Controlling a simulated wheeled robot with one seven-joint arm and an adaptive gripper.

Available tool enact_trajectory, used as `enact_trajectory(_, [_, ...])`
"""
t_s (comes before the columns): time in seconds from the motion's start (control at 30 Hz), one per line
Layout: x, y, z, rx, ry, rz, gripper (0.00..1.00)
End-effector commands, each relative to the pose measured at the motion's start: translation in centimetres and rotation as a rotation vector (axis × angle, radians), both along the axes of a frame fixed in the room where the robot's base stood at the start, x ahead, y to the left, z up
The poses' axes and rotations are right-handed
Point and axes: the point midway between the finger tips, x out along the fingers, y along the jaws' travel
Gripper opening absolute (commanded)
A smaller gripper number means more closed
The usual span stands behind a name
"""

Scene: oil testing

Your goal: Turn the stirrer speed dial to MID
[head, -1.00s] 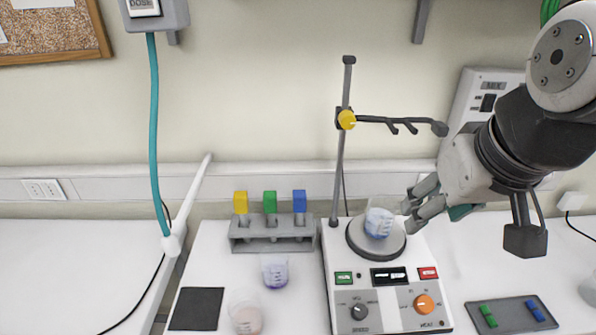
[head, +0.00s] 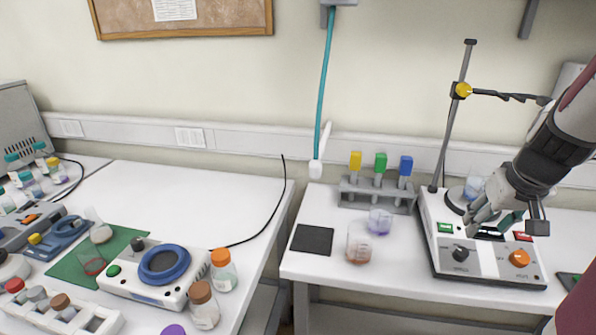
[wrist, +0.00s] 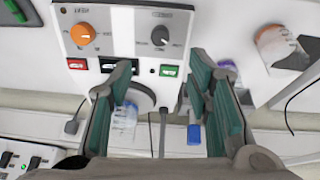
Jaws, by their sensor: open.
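The stirrer (head: 436,262) stands at the right of the white bench in the head view. Its dark speed dial (head: 461,254) is on the left of the front panel, and an orange heat dial (head: 519,258) is on the right. In the wrist view, turned around, the speed dial (wrist: 160,37) is ahead of the fingers, right of the orange dial (wrist: 82,33). The dial's setting is too small to read. My gripper (head: 487,222) is open and empty above the stirrer, behind the dials. Its green-padded fingers (wrist: 160,82) stand apart, touching neither dial.
A beaker (head: 474,187) sits on the stirrer's plate, beside a clamp stand (head: 455,115). Left of the stirrer are a rack (head: 376,194) with coloured-top tubes, two beakers (head: 359,243) (head: 380,221) and a black mat (head: 312,239). Another bench with instruments and jars lies further left.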

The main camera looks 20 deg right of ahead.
Motion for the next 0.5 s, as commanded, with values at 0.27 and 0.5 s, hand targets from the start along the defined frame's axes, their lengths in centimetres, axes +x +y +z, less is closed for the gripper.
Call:
enact_trajectory(0.27, [1.3, -0.8, -4.2, 0.006, 0.004, 0.001, 0.46])
enact_trajectory(0.5, [2.8, -1.9, -8.5, 0.005, 0.003, 0.001, 0.46])
